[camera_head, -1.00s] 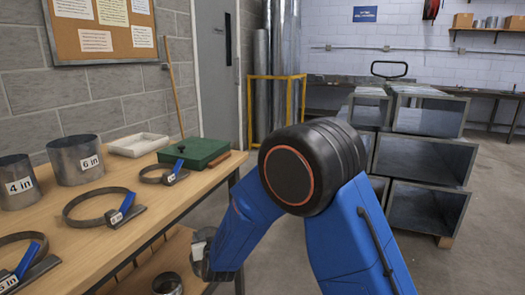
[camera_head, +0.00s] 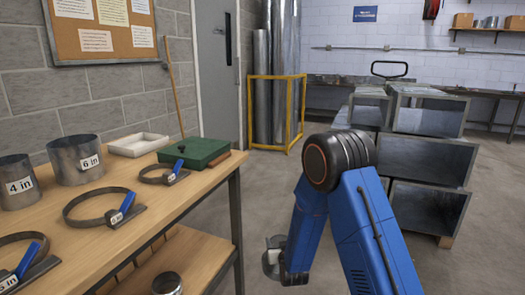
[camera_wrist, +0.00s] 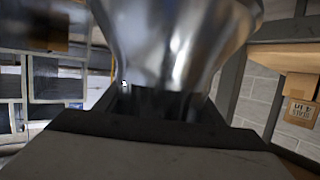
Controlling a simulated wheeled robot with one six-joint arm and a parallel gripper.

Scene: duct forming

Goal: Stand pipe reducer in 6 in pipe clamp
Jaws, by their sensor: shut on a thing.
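In the wrist view, my gripper (camera_wrist: 160,108) is shut on the pipe reducer (camera_wrist: 178,45), a shiny metal piece that flares wider toward the top of the picture. Its upper end is cut off by the frame. In the head view, the grey end of my arm is low, right of the workbench, and the reducer is not clear there. Three open ring clamps with blue handles lie on the bench: a front one (camera_head: 40,268), a middle one (camera_head: 68,213) and a smaller back one (camera_head: 146,180). The middle clamp looks largest; its small label is hard to read. The rings look empty.
The wooden workbench (camera_head: 150,215) also bears a 4 in pipe (camera_head: 18,172), a 6 in pipe (camera_head: 70,152), a white tray (camera_head: 138,145) and a green case (camera_head: 195,151). A metal ring (camera_head: 167,284) is on the lower shelf. Rectangular ducts (camera_head: 425,160) are stacked right.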

